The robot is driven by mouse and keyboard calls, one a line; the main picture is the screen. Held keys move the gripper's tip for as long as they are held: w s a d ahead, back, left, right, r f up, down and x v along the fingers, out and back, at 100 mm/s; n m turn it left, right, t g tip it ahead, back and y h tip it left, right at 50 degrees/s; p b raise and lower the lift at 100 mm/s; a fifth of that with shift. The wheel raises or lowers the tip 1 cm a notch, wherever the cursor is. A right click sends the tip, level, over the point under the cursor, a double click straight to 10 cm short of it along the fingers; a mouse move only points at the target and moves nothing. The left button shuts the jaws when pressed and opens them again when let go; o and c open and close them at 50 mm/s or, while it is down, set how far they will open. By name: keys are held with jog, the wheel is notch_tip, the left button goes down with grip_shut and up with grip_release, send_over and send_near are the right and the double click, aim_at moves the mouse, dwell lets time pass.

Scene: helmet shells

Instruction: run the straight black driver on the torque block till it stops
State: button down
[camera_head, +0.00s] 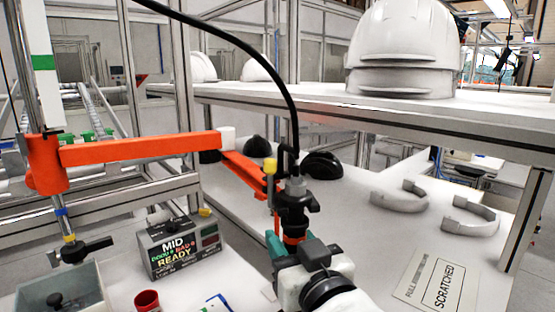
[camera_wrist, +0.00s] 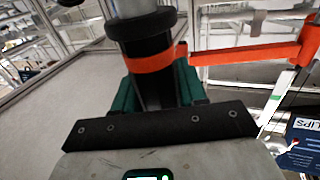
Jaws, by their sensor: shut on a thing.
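The straight black driver (camera_head: 294,205), with an orange band low on its body, stands roughly upright under a black cable beside the jointed orange arm. My gripper (camera_head: 288,243) is shut on it, with teal fingers around its lower body. In the wrist view the driver (camera_wrist: 150,62) rises between the teal fingers of my gripper (camera_wrist: 155,88); its tip is not visible. The torque block (camera_head: 180,250), a grey box with a lit "MID READY" face, is on the white bench left of my gripper. The driver is apart from the block.
A second black tool (camera_head: 82,250) hangs at the left above a grey bin (camera_head: 60,285). A red cup (camera_head: 147,301) stands before the block. White helmet shells (camera_head: 403,50) sit on the upper shelf. The orange arm (camera_head: 140,149) spans above the block.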

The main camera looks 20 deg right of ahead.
aim_at(289, 209)
jog(key=shift+r+p, duration=2.8)
jog(key=shift+r, duration=0.1)
